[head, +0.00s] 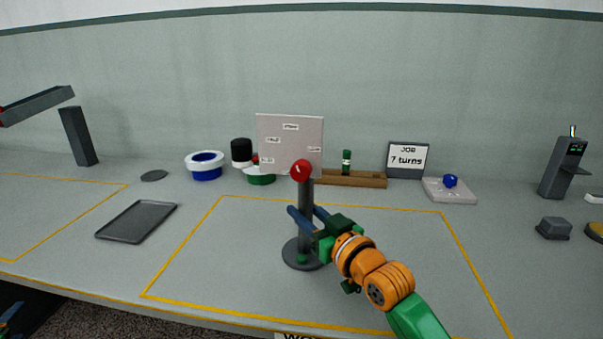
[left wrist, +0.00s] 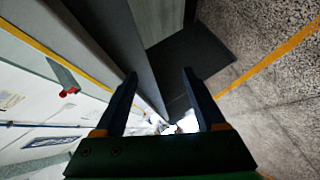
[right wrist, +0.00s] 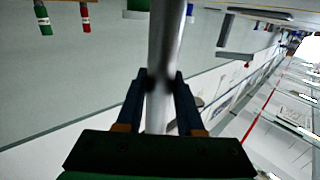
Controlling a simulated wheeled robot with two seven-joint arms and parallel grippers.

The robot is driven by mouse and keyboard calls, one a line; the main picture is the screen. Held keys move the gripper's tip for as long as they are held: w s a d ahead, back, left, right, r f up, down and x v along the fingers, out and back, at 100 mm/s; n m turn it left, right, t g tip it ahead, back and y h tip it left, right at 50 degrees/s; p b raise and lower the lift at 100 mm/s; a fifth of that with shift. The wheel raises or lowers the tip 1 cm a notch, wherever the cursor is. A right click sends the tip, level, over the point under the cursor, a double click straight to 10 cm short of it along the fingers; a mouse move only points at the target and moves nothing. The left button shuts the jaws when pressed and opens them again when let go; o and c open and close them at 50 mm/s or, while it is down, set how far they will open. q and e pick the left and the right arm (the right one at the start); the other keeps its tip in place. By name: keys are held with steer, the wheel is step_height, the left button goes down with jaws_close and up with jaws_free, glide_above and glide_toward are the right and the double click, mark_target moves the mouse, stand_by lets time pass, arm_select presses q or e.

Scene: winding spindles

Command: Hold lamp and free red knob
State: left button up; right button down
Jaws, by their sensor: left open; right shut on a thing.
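The lamp is a dark upright post (head: 305,225) on a round dark base (head: 297,262), inside the middle yellow outline. The red knob (head: 302,170) sits on top of the post. My right gripper (head: 305,212) is shut on the post, well below the knob; its fingers lie on both sides of the post. In the right wrist view the post (right wrist: 166,40) runs between the fingers (right wrist: 160,78). My left gripper (left wrist: 159,77) is open and empty in the left wrist view, by the table edge and floor, far from the lamp.
A grey tray (head: 137,221) lies left of the outline. Behind stand a blue-white ring (head: 205,165), a pale board (head: 290,140), a wooden rack (head: 350,179), a "JOB 7 turns" sign (head: 407,159) and a pad with a blue knob (head: 450,181).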

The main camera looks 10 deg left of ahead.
arm_select(q)
step_height(320, 180, up, 17)
steer(key=w+t, duration=0.3)
steer(key=t, duration=0.1)
steer(key=w+d+r+m+t+h, duration=0.3)
steer(key=w+d+r+m+h, duration=0.15)
steer(key=w+d+m, duration=0.45)
steer(key=n+g+h, duration=0.7)
steer(key=n+h, duration=0.9)
steer(key=n, duration=1.1)
glide_toward(298, 172)
steer(key=x, duration=1)
steer(key=shift+w+d+f, duration=0.2)
steer(key=shift+w+d, duration=0.05)
jaws_close()
